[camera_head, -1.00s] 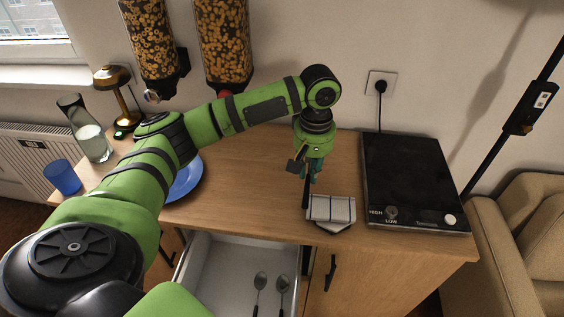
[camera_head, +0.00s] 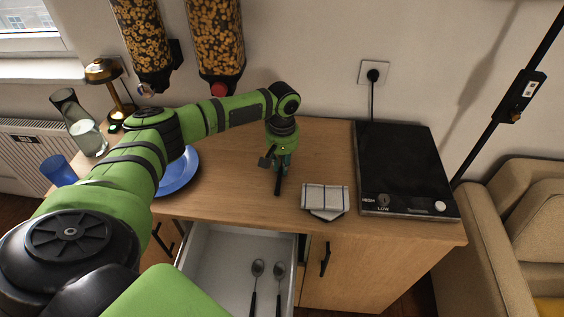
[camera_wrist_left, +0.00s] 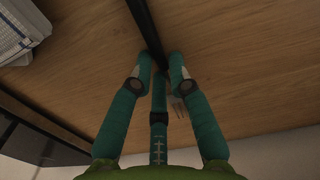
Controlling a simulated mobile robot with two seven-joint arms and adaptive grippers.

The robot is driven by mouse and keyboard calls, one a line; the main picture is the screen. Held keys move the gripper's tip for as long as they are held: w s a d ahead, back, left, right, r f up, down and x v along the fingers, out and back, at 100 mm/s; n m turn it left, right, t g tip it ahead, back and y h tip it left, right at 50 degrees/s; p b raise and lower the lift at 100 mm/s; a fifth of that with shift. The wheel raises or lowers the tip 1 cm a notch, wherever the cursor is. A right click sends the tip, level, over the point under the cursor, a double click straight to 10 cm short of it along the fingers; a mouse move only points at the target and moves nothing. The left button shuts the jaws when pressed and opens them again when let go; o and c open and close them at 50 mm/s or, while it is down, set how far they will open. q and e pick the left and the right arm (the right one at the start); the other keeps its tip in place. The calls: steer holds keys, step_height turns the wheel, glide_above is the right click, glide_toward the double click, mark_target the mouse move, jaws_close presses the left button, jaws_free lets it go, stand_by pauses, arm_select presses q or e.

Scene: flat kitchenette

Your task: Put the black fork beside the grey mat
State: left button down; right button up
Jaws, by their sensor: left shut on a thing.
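My left gripper (camera_head: 283,163) is shut on the black fork (camera_head: 278,184), over the wooden counter to the left of a folded checked cloth. The fork's dark handle also shows in the left wrist view (camera_wrist_left: 147,32), between the teal fingers (camera_wrist_left: 160,76), with what look like its tines below them. I cannot tell whether the fork touches the counter. My right gripper is not in view.
A black hob (camera_head: 403,165) stands right of the cloth. A blue plate (camera_head: 180,172) is partly behind my arm. Below, an open drawer (camera_head: 225,262) holds two spoons (camera_head: 257,270). Cereal dispensers (camera_head: 216,40) hang above.

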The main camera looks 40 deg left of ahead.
arm_select(q)
steer(key=c, duration=1.5)
jaws_free()
steer(key=shift+f, duration=0.1)
steer(key=o, duration=0.3)
